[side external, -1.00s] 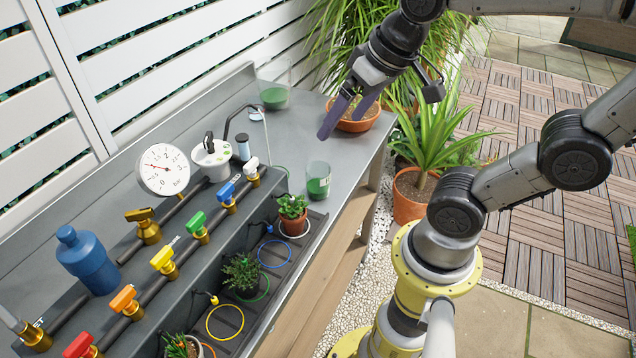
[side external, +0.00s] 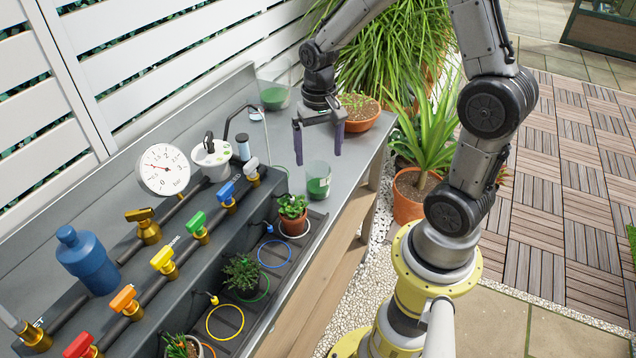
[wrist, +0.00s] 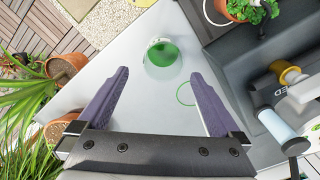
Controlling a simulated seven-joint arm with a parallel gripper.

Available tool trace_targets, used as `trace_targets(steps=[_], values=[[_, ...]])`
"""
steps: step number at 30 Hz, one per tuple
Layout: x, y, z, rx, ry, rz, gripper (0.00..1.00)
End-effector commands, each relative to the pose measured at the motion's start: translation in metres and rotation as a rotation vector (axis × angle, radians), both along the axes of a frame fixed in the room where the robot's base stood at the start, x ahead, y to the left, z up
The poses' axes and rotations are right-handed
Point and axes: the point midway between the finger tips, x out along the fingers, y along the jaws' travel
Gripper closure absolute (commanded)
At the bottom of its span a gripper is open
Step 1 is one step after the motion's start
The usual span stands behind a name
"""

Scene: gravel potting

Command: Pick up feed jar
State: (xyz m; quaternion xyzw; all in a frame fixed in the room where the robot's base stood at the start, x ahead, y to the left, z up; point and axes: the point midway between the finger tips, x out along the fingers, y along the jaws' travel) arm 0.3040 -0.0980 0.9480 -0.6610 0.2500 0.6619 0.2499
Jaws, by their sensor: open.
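A small clear glass jar with green contents and a pale label (side external: 318,182) stands upright on the grey bench near its front edge. The wrist view shows the same jar (wrist: 161,56) from above, just ahead of my fingertips. My gripper (side external: 318,155) points down above and slightly behind this jar. In the wrist view my gripper (wrist: 158,82) has its purple fingers wide apart with nothing between them. A larger glass vessel with green contents (side external: 274,96) stands farther back on the bench. I cannot tell from a readable label which one is the feed jar.
A green ring (wrist: 185,94) lies on the bench close to the jar. A potted plant (side external: 292,214) stands in the tray in front. A terracotta bowl (side external: 360,114) is behind right.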

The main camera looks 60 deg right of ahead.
Motion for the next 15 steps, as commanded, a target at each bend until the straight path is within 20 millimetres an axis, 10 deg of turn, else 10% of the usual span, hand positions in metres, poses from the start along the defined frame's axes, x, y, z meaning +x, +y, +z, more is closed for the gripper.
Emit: trace_targets(steps=[15], values=[[-0.002, 0.007, -0.056, 0.001, 0.004, 0.003, 0.00]])
